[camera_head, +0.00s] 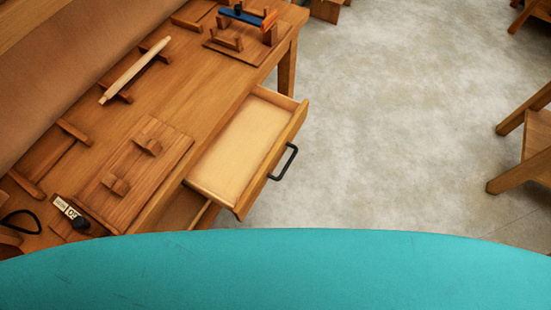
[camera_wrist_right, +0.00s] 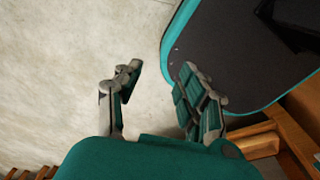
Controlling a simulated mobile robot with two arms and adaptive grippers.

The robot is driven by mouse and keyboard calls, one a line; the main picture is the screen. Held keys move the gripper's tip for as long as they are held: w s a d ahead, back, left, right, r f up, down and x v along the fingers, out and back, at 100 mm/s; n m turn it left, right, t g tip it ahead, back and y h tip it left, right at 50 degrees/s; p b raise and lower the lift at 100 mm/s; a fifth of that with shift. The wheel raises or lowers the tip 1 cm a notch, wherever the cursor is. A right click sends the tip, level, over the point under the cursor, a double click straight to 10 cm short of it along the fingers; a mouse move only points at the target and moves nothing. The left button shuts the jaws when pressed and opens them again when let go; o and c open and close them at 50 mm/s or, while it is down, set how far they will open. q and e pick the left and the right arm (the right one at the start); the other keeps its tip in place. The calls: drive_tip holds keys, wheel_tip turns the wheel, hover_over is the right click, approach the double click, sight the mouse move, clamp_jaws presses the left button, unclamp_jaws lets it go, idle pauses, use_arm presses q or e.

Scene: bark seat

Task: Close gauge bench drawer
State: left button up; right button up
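The gauge bench drawer (camera_head: 240,150) is pulled out from the front of the wooden bench (camera_head: 200,75). It looks empty inside, and its black bar handle (camera_head: 285,162) faces the open floor. My right gripper (camera_wrist_right: 158,80) shows in the right wrist view with its two teal and grey fingers spread apart and nothing between them. Floor lies beyond its fingers. Neither gripper is in the head view, so no contact with the drawer shows. My left gripper is not in view.
On the bench are a pale wooden rod (camera_head: 135,70) on supports, a board with two blocks (camera_head: 140,170), and a fixture with blue and orange parts (camera_head: 248,17). My teal base fills the bottom. A wooden chair (camera_head: 525,150) stands right; floor between is clear.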

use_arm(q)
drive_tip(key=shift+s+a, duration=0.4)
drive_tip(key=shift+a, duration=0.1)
